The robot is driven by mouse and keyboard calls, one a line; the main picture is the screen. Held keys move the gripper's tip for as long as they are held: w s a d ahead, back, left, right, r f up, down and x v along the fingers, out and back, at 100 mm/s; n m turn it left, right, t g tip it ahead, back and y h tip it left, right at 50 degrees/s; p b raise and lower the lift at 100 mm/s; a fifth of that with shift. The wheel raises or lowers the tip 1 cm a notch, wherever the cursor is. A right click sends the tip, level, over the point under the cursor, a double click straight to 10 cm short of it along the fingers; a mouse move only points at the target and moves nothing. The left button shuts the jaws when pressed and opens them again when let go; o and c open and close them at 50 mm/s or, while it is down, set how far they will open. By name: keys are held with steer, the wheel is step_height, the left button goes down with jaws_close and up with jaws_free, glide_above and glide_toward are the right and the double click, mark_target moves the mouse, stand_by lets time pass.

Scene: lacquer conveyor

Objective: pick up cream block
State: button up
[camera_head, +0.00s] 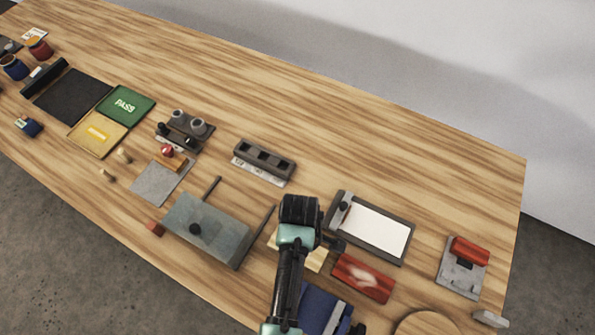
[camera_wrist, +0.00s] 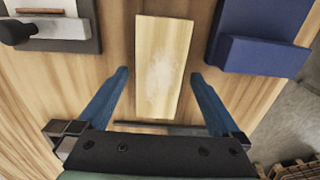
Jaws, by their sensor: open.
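The cream block (camera_wrist: 165,62) is a long, pale wood-coloured piece with a whitish smudge, lying on the wooden table in the wrist view. My gripper (camera_wrist: 159,73) is open, with one blue finger on each side of the block and a visible gap on both sides. I cannot tell how high the fingertips are above the table. In the head view the cream block (camera_head: 317,262) is partly hidden behind my arm.
A blue block-like fixture (camera_wrist: 258,45) stands to the right in the wrist view. In the head view, a red block (camera_head: 362,278) lies close by on the right, a framed white panel (camera_head: 372,232) behind, and a grey plate with a knob (camera_head: 215,222) to the left.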

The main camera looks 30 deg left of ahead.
steer(key=shift+f, duration=0.4)
steer(key=shift+c, duration=0.2)
steer(key=shift+r, duration=0.1)
steer(key=c, duration=1.4)
